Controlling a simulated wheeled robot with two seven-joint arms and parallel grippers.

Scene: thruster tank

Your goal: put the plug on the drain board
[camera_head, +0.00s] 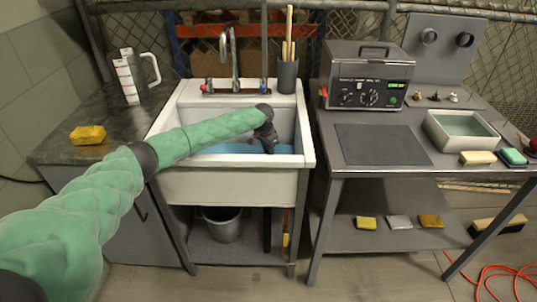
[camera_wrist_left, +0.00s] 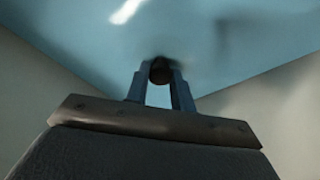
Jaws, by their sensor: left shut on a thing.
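My left gripper (camera_head: 268,146) reaches down into the white sink (camera_head: 228,187), over the blue water (camera_head: 228,148). In the left wrist view the two blue fingers of the left gripper (camera_wrist_left: 160,82) are shut on a small dark round thing (camera_wrist_left: 159,70), which looks like the plug. It is at the blue water surface; its lower part and the drain are hidden. A dark flat board (camera_head: 380,144) lies bare on the steel table to the right of the sink. My right gripper is not in view.
A faucet (camera_head: 234,62) and a dark cup of brushes (camera_head: 288,75) stand at the sink's back edge. A grey machine (camera_head: 367,76) and a basin (camera_head: 462,132) stand on the right table. A yellow sponge (camera_head: 88,135) and a jug (camera_head: 131,77) are on the left counter.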

